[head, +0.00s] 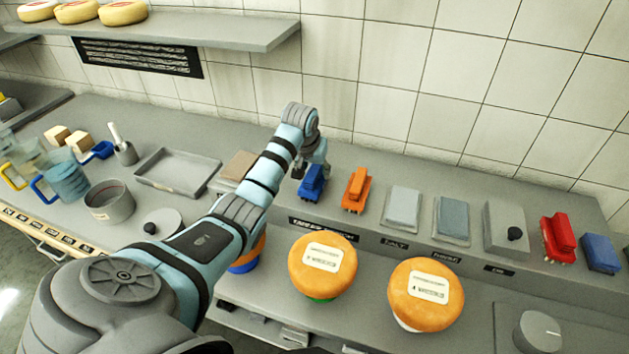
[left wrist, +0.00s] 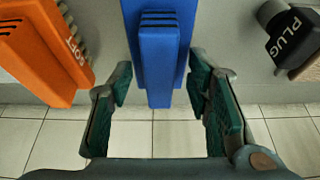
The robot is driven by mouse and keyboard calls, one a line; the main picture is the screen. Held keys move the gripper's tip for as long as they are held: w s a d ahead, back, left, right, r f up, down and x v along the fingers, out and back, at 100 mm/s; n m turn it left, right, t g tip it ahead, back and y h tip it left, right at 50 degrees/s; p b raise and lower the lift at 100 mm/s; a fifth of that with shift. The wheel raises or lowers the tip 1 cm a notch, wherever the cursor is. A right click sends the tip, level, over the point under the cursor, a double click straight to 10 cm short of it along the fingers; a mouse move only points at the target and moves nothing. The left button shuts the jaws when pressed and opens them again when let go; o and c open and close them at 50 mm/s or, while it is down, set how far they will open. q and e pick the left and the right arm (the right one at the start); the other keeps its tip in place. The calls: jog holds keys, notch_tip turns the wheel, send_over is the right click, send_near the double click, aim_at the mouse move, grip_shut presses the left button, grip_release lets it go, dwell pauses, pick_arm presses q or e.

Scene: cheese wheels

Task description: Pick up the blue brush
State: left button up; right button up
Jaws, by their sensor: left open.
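The blue brush (head: 312,183) lies on the raised grey counter in the head view, just left of an orange brush (head: 356,189). My left arm reaches in from the left, and my left gripper (head: 310,165) is just behind and above the blue brush. In the left wrist view the blue brush (left wrist: 159,50) reaches down from the top, its end near the opening between the fingers. The orange brush (left wrist: 40,50) shows at the left of that view. My right gripper is not in view.
A dark object marked PLUG (left wrist: 292,35) is at the right in the left wrist view. Grey pads (head: 402,208), a red brush (head: 558,238) and a blue block (head: 601,253) stand farther right. Orange-topped cheese wheels (head: 323,265) are in front, and a tray (head: 178,171) is left.

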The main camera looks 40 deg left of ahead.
pick_arm(q)
grip_shut()
jog(key=shift+r, duration=0.1)
dwell(0.4)
